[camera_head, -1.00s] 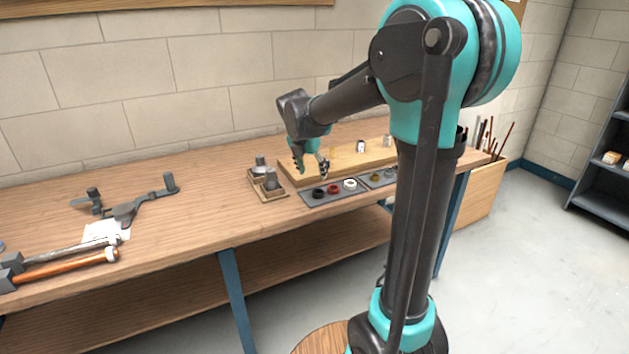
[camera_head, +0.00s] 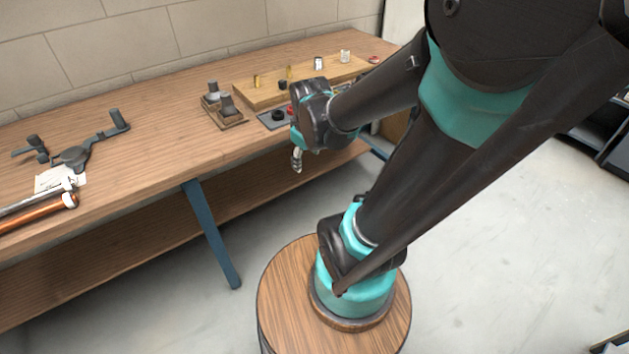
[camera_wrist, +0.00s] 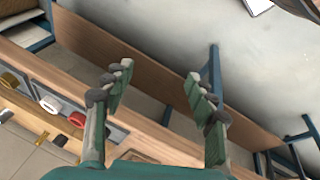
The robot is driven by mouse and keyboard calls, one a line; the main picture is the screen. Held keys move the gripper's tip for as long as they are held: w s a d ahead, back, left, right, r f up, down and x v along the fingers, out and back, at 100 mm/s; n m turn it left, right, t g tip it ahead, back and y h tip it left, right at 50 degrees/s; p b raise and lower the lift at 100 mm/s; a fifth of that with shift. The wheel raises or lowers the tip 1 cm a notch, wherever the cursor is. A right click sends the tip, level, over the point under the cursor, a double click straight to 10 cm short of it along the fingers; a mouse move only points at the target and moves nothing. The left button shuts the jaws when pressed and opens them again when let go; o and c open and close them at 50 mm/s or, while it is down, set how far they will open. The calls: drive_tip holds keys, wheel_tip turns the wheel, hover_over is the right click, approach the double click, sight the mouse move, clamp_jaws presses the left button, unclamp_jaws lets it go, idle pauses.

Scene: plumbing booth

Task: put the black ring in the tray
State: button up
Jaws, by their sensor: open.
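The black ring (camera_head: 278,115) lies at the left end of a flat grey tray (camera_head: 264,118) near the bench's front edge. A red ring (camera_head: 291,110) is beside it. My gripper (camera_head: 297,160) covers the rest of that tray in the head view. The gripper hangs in front of the bench edge, pointing down. In the wrist view its fingers (camera_wrist: 158,75) are apart with nothing between them. That view also shows the red ring (camera_wrist: 77,120), a white ring (camera_wrist: 50,104) and a yellowish ring (camera_wrist: 10,79); I cannot clearly make out the black ring there.
A wooden board (camera_head: 258,97) behind the tray bears small brass, black and pale parts. Grey fittings on wooden blocks (camera_head: 230,121) stand left of the tray. A grey tool (camera_head: 75,157) and pipes (camera_head: 40,213) lie farther left. The bench between is clear.

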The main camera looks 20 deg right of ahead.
drive_tip(key=s+f+m, duration=0.4)
drive_tip(key=s+m, duration=0.2)
drive_tip(key=shift+s+d+m+y, duration=0.2)
drive_tip(key=shift+m+y, duration=0.1)
drive_tip(key=shift+m, duration=0.1)
idle(0.8)
